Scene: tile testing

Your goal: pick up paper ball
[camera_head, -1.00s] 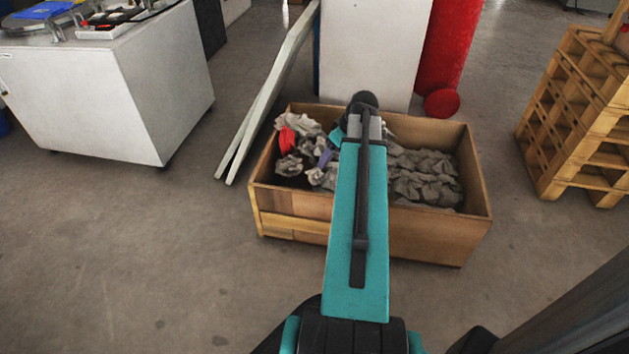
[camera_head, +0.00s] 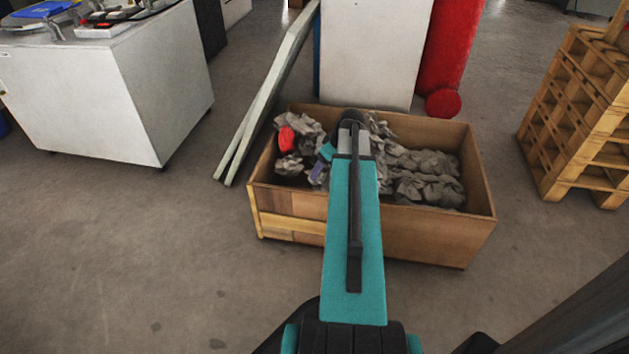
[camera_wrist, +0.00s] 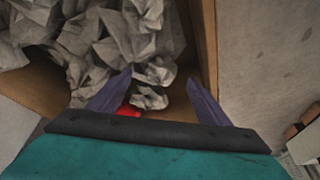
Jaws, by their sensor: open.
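Crumpled grey paper balls lie in a wooden box (camera_head: 300,204), most of them in a heap on its right side (camera_head: 425,175). My gripper (camera_head: 318,170) reaches down into the left part of the box and is partly hidden behind my arm. In the wrist view, its two purple fingers (camera_wrist: 160,77) stand apart. A small paper ball (camera_wrist: 150,98) shows between the fingers, with another paper piece (camera_wrist: 155,70) just beyond. I cannot tell whether a finger touches paper. A larger heap (camera_wrist: 100,40) lies beyond and to the left.
A red item (camera_head: 286,139) lies at the box's left end, and its edge shows near my gripper in the wrist view (camera_wrist: 128,110). The box wall (camera_wrist: 205,40) is close to the right finger. Leaning boards (camera_head: 262,100), a white cabinet (camera_head: 368,50) and pallets (camera_head: 575,120) surround the box.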

